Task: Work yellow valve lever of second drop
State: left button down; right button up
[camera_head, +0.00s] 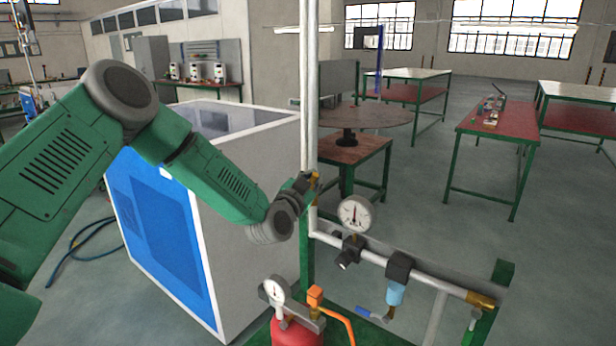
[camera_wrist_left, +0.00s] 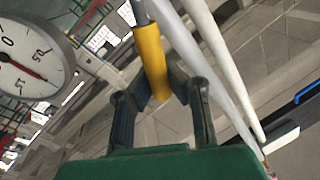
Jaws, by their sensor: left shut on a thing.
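The yellow valve lever (camera_wrist_left: 151,62) shows large in the left wrist view, between the two fingers of my left gripper (camera_wrist_left: 162,88). The gripper is shut on it. In the head view my left gripper (camera_head: 306,186) is at the white vertical pipe (camera_head: 309,90), above and left of a round gauge (camera_head: 356,213). The lever is mostly hidden there by the gripper; only a small yellow-brown part shows near it. My right gripper is not in view.
A pipe run with a black and blue filter (camera_head: 396,292) and a blue-handled valve (camera_head: 372,314) extends right on a green frame. A red tank (camera_head: 296,332) with another gauge stands in front. A blue and white cabinet (camera_head: 250,150) is close on the left, below my arm.

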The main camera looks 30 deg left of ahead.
pick_arm(q)
jog(key=d+f+m+t+h+b, duration=0.1)
jog(key=d+f+m+h+b, duration=0.2)
jog(key=f+m+b, duration=0.6)
jog(key=shift+s+d+m+h+b, duration=0.35)
jog(key=shift+d+m+b, duration=0.7)
jog(key=shift+m, duration=1.85)
jog(key=shift+d+f, duration=0.1)
jog(key=c, duration=1.5)
grip_release()
jog(key=shift+w, duration=0.1)
jog(key=shift+r, duration=0.2)
jog(key=s, duration=0.4)
jog(key=s+f, duration=0.1)
jog(key=s, duration=0.2)
jog(key=s+a+f, duration=0.1)
jog(key=s, duration=0.3)
jog(key=shift+s+f, duration=0.25)
jog(key=shift+s, duration=0.1)
